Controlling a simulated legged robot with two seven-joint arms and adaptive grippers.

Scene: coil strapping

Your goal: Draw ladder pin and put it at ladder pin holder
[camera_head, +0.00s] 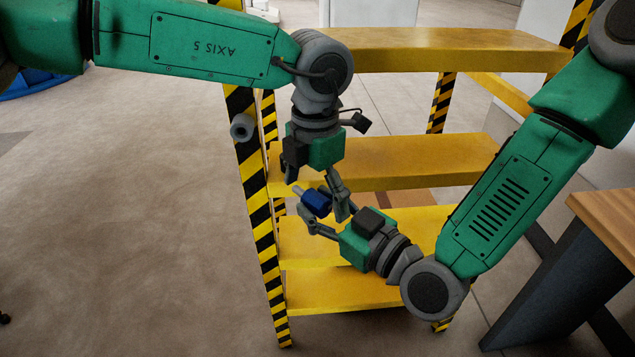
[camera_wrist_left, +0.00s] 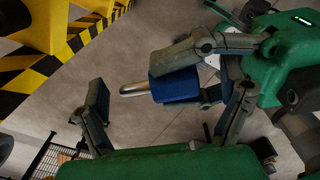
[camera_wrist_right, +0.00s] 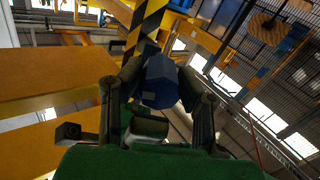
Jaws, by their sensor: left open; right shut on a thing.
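The ladder pin has a blue handle (camera_head: 317,202) and a silver rod. My right gripper (camera_head: 318,206) is shut on the blue handle, which also shows between its fingers in the right wrist view (camera_wrist_right: 160,82). My left gripper (camera_head: 319,192) is open directly above, with its fingers to either side of the pin. In the left wrist view the silver rod (camera_wrist_left: 134,89) points left into the gap between the left fingers, apart from the left-hand finger. A grey tube (camera_head: 242,127) on the ladder's left post may be the ladder pin holder; its inside is not clear.
The yellow ladder (camera_head: 420,160) with striped posts stands just behind both grippers. A wooden-topped table (camera_head: 610,220) is at the right edge. A blue round object (camera_head: 35,84) lies at the far left.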

